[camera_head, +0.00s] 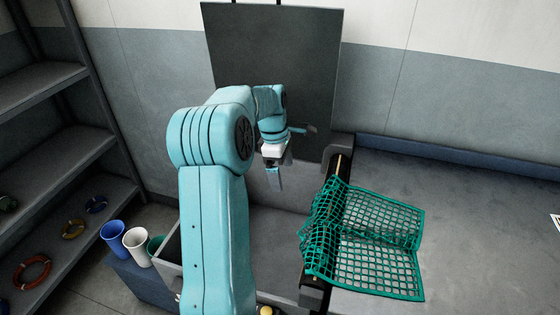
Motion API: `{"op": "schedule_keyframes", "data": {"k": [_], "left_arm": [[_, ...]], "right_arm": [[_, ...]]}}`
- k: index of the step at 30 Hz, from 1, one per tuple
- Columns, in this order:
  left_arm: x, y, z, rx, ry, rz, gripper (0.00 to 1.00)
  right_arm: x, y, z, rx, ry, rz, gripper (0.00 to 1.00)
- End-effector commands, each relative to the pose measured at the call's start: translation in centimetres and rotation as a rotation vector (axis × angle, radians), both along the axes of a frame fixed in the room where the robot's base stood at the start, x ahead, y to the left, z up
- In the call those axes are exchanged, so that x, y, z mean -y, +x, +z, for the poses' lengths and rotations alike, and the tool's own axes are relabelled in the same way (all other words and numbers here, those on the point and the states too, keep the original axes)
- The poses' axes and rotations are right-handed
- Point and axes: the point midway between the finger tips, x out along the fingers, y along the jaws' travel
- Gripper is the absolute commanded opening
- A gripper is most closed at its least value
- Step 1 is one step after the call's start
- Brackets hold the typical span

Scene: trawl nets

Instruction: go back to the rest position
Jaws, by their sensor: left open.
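My left arm rises in teal from the bottom of the head view. Its gripper (274,178) hangs open and empty, pointing down, in front of the dark upright panel. A green net (375,238) lies to its right, partly bunched over a dark bar (318,285) and spread flat on the grey table. The gripper is apart from the net. My right gripper does not show.
A dark panel (275,65) stands behind the arm. Shelves (65,145) at the left hold coloured rings. A blue cup (113,232) and a white cup (138,246) stand at lower left. The grey table (480,240) is mostly clear at right.

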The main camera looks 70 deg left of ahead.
Motion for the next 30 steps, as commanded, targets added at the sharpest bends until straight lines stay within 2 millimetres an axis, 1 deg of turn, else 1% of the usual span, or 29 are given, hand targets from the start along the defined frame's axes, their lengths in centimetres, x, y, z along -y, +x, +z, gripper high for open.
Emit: {"op": "schedule_keyframes", "data": {"k": [1,3,6,9,14,16,17,24,30], "left_arm": [[-0.1,-0.1,1.0,0.002,0.003,0.001,1.00],[-0.2,-0.2,2.1,0.002,0.002,-0.001,1.00],[-0.3,-0.3,3.0,0.001,0.001,-0.001,1.00],[-0.3,-0.4,3.5,-0.001,-0.001,-0.001,1.00],[-0.3,-0.4,3.6,-0.001,-0.001,-0.001,1.00],[-0.3,-0.4,4.0,0.000,0.000,-0.001,1.00],[-0.3,-0.4,4.3,0.000,0.000,-0.001,1.00],[-0.3,-0.4,9.3,0.000,0.000,0.000,1.00],[-0.3,-0.4,12.1,-0.001,-0.001,0.000,1.00]], "right_arm": [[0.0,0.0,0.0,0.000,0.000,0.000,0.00],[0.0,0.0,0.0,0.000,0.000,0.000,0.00],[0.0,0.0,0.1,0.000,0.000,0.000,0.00],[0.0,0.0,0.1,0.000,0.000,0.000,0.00],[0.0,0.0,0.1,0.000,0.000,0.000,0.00],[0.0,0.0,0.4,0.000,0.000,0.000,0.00],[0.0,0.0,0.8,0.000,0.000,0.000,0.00],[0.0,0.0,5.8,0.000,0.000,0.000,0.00],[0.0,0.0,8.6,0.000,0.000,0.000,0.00]]}}
